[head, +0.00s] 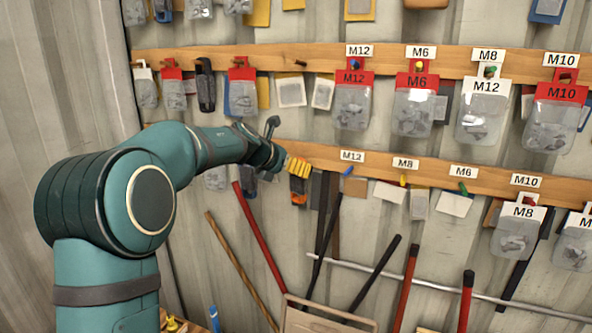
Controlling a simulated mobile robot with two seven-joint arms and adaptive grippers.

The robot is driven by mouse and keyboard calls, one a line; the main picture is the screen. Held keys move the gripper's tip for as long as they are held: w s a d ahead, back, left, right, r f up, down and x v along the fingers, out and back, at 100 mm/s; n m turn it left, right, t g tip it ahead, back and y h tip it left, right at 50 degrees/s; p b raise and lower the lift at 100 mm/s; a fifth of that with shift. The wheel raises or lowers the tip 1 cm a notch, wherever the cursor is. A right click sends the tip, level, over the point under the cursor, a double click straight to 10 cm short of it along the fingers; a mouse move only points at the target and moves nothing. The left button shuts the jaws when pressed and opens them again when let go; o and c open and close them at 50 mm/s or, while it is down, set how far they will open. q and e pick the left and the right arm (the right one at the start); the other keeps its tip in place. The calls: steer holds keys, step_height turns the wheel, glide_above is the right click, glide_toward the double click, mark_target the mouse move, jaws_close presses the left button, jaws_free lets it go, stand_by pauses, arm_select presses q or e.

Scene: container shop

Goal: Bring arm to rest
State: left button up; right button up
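My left arm (110,205) comes in from the left in the head view, teal with dark bands. It reaches up and across to the right, in front of the wall. My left gripper (273,140) is at its end, small and dark, near the lower wooden rail. One dark finger part points up. I cannot tell whether the gripper is open or shut, and no held thing shows clearly. My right gripper and arm are not in view.
Labelled bags hang from an upper rail (300,58) and a lower rail (335,160), including a red-topped M12 bag (352,100) and a white-topped M8 bag (517,233). A yellow-and-dark item (298,180) hangs just right of the gripper. Long-handled tools lean below.

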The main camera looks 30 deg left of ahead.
arm_select(q)
steer(key=v, duration=0.8)
steer(key=shift+s, duration=0.2)
steer(key=w+d+f+n+g+h+b, duration=0.1)
steer(key=d+f+n+b, duration=0.1)
steer(key=d+f+n, duration=0.45)
steer(key=d+f+n+h+b, duration=0.15)
steer(key=d+f, duration=0.25)
steer(key=f, duration=0.6)
steer(key=w+d+f+n+g+h+b, duration=0.1)
steer(key=d+f+n+h, duration=0.1)
steer(key=d+f+n, duration=0.5)
steer(key=s+d+f+n+g+y+b, duration=0.1)
steer(key=s+d+f+n+b, duration=0.3)
steer(key=f, duration=0.6)
steer(key=s+f+n+p, duration=0.1)
steer(key=s+f+n, duration=0.1)
steer(key=f+n, duration=0.5)
steer(key=s+d+f+n+g+y+b, duration=0.1)
steer(key=s+d+f+n+g+b, duration=0.1)
steer(key=s+f+n, duration=0.5)
steer(key=s+d+f+n+g+y+b, duration=0.1)
steer(key=s+f+n, duration=0.6)
steer(key=s+f, duration=0.8)
steer(key=d+g+b, duration=0.1)
steer(key=d+g, duration=0.1)
steer(key=g, duration=0.1)
steer(key=shift+s+f, duration=0.15)
steer(key=shift+s, duration=0.05)
